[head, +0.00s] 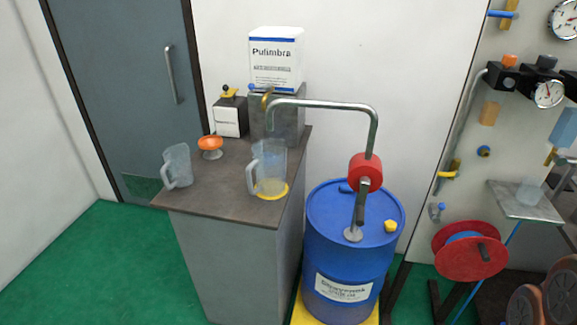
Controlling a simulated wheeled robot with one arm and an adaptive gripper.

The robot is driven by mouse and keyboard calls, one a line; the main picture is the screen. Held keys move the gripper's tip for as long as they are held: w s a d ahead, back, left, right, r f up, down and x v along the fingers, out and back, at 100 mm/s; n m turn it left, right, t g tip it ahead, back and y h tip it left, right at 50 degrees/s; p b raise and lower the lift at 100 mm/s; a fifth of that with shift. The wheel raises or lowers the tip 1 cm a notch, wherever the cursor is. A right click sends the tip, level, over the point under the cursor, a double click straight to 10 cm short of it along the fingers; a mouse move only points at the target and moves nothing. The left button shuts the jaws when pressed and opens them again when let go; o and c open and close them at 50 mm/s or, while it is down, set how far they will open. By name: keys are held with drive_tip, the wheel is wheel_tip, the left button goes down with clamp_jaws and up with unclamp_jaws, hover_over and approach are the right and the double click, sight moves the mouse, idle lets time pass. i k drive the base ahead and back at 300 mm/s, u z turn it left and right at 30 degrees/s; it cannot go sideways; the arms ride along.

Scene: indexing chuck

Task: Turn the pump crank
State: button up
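A rotary drum pump with a red round body (364,172) stands on top of a blue drum (346,262). A grey bar that looks like the crank (361,206) hangs down in front of the red body; it overlaps the riser pipe, so its exact end is hard to tell. The pump's metal spout pipe (330,105) arches left over the counter and ends above a clear jug (270,165). That jug stands on a yellow disc (283,193) and seems to hold a little amber liquid. My gripper is not in view.
The grey counter (220,240) stands directly left of the drum. It holds another clear jug (177,166), an orange dish (210,146) and boxes. A red reel (470,251) and a gauge panel (500,130) are at right. Green floor is clear at left.

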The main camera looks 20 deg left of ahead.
sight(365, 183)
drive_tip(key=z, duration=0.05)
drive_tip(key=i, duration=0.55)
drive_tip(key=u, duration=0.7)
drive_tip(key=i, duration=0.4)
drive_tip(key=z, duration=1.15)
drive_tip(key=k, duration=1.15)
drive_tip(key=u, duration=2)
